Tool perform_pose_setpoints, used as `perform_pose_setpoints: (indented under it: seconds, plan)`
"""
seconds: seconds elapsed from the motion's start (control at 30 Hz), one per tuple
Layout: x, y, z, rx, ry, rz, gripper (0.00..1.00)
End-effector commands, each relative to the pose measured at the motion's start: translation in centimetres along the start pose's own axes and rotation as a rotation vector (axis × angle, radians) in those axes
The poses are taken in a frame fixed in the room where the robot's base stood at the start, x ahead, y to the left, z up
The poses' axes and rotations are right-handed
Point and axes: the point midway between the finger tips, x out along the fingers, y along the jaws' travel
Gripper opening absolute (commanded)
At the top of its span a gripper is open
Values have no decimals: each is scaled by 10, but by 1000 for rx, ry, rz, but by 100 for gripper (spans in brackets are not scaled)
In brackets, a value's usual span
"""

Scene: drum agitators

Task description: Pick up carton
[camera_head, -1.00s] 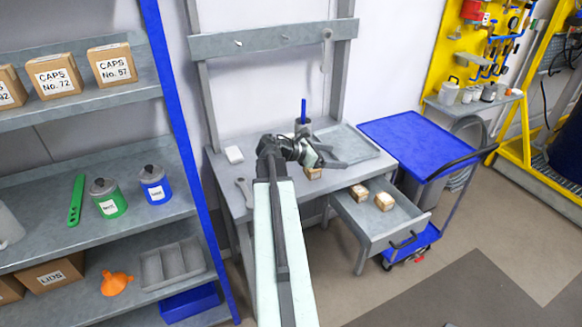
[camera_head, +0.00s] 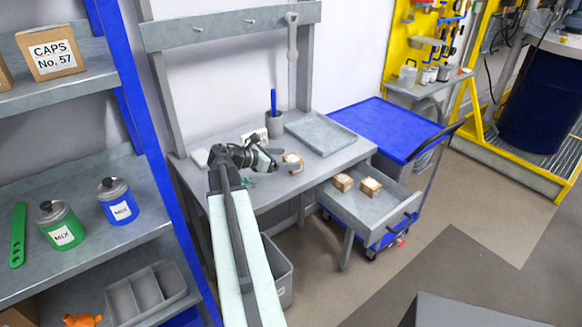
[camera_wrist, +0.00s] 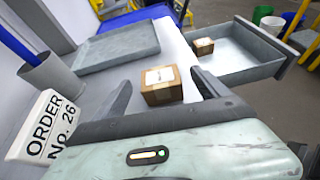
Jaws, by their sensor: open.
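A small brown carton with a white label (camera_head: 292,162) stands on the grey workbench (camera_head: 215,182). In the wrist view this carton (camera_wrist: 161,88) is ahead, in the space between my finger tips. My gripper (camera_head: 278,160) is open and empty, low over the bench on the carton's left side in the head view. In the wrist view its two dark fingers (camera_wrist: 160,80) are spread on either side of the carton. I cannot tell whether they touch it. Two similar cartons (camera_head: 343,182) (camera_head: 370,187) sit in the open drawer; one shows in the wrist view (camera_wrist: 203,46).
A grey tray (camera_head: 320,133) and a cup with a blue item (camera_head: 275,122) are at the bench's back. An "ORDER No. 26" card (camera_wrist: 45,127) is close on my left in the wrist view. The pulled-out drawer (camera_head: 375,207) and blue trolley (camera_head: 385,125) are right.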

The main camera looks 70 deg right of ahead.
Motion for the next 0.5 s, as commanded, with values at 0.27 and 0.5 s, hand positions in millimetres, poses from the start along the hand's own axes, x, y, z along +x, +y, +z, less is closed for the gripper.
perform_pose_setpoints:
  seconds: [0.27, 0.5]
  plan:
    - [21, 1, -2, 1, 0, -1, 85]
    - [61, 2, -5, 1, 0, -1, 85]
